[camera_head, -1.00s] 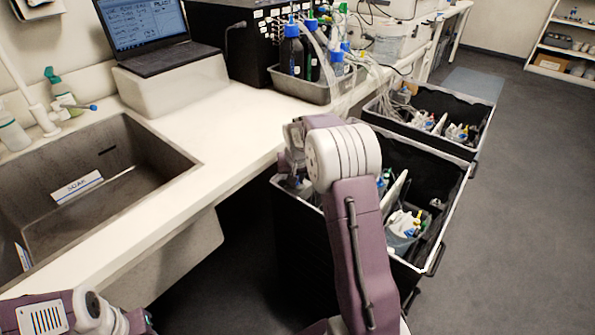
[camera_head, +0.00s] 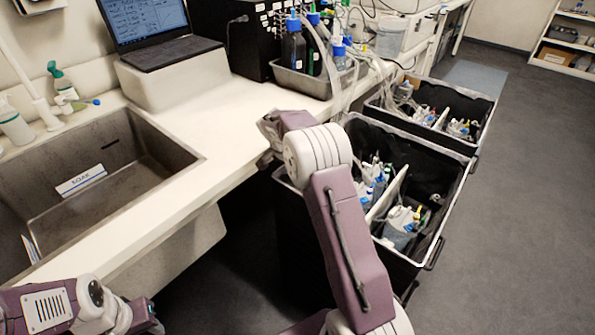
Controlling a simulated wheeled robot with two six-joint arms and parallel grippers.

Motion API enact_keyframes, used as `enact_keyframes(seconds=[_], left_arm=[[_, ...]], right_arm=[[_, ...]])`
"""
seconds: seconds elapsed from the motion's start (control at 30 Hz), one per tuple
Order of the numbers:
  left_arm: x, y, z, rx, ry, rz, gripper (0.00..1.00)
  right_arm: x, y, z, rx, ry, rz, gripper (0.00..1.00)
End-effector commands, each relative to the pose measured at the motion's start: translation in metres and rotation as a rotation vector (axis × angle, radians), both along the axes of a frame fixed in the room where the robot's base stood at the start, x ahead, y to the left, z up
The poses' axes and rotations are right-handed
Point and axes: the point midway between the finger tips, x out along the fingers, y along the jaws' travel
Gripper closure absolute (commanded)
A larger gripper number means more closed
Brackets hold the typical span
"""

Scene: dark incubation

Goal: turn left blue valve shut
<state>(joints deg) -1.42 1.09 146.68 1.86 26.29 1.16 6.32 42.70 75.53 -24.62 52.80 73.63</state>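I cannot make out a valve for certain. A small blue piece (camera_head: 96,102) lies behind the sink, to the right of a green-topped bottle. Blue-capped bottles (camera_head: 293,45) with tubing stand in a grey tray at the back of the bench. More blue parts (camera_head: 378,188) show in the near open drawer (camera_head: 455,205). My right arm reaches up over the front of this drawer. Its end (camera_head: 268,128) is by the bench edge, and its fingers cannot be made out.
The sink (camera_head: 100,205) with a SOAK label fills the left. A laptop (camera_head: 152,30) stands on a white block on the bench. A second open drawer (camera_head: 480,112) is farther back. The floor at the right is clear.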

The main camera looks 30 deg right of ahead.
Motion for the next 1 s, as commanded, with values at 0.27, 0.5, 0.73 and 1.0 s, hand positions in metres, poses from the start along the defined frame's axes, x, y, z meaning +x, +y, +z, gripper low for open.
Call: enact_keyframes(seconds=[0.27,0.5,0.73,1.0], left_arm=[[0.0000,0.0000,0.0017,0.000,0.000,0.000,0.64],[0.0000,0.0000,0.0016,0.000,0.000,0.000,0.64],[0.0000,0.0000,0.0016,0.000,0.000,0.000,0.64],[0.0000,0.0000,0.0017,0.000,0.000,0.000,0.64]], right_arm=[[-0.0002,0.0005,-0.0008,0.000,0.001,-0.034,1.00],[-0.0003,0.0005,-0.0009,0.001,0.001,-0.035,1.00],[-0.0001,0.0005,-0.0008,0.001,0.001,-0.034,0.66],[0.0014,0.0008,0.0004,0.001,-0.005,-0.033,0.66]])
